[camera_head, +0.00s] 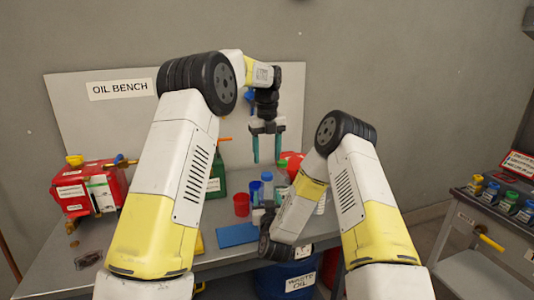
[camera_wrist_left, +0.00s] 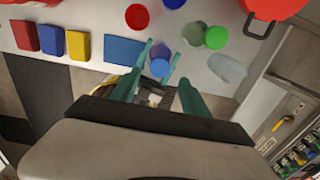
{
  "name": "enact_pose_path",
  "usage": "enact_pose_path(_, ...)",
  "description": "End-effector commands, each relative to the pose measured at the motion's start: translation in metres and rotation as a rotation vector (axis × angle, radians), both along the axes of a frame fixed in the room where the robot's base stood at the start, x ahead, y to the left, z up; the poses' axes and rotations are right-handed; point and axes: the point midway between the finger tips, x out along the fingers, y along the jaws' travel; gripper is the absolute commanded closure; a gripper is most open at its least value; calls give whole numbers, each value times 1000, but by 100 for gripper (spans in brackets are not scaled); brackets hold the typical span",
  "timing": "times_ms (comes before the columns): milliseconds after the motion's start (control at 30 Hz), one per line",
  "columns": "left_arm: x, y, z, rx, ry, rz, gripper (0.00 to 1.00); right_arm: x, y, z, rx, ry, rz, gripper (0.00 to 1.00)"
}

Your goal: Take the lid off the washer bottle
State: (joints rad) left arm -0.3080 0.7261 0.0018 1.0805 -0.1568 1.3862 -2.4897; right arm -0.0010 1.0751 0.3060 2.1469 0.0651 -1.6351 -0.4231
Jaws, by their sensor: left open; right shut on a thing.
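The washer bottle (camera_head: 267,192) looks pale and translucent with a blue lid (camera_head: 267,177). My right gripper (camera_head: 262,214) is shut on the bottle's body, partly hidden behind my right forearm. The bottle appears upright. In the left wrist view the blue lid (camera_wrist_left: 160,67) is seen from above, on the bottle. My left gripper (camera_head: 267,150) is open and empty, its teal fingers pointing down, well above the lid and apart from it. In the left wrist view the lid shows beyond and between the left fingers (camera_wrist_left: 157,92).
A red cup (camera_head: 241,204) and a blue cup (camera_head: 255,190) stand close by. A clear container with a green cap (camera_wrist_left: 215,38) is nearby. A blue mat (camera_head: 237,235) lies in front. A red box (camera_head: 90,188) stands at left, a waste oil drum (camera_head: 285,279) below the bench.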

Motion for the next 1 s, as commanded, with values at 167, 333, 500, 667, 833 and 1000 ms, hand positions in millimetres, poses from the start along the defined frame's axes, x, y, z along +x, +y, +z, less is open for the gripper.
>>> enact_pose_path(167,-1,0,-30,1,3,2,45,0,0,0,0,1,0,100)
enact_pose_path(333,-1,0,-52,0,2,3,45,0,0,0,0,1,0,100)
enact_pose_path(500,0,0,-63,0,0,4,45,0,0,0,0,1,0,100)
enact_pose_path(667,0,0,-65,0,0,4,45,0,0,0,0,1,0,100)
enact_pose_path(833,0,0,-65,0,0,4,55,0,0,0,0,1,0,100)
enact_pose_path(1000,0,0,-64,0,0,4,89,0,0,0,0,1,0,100)
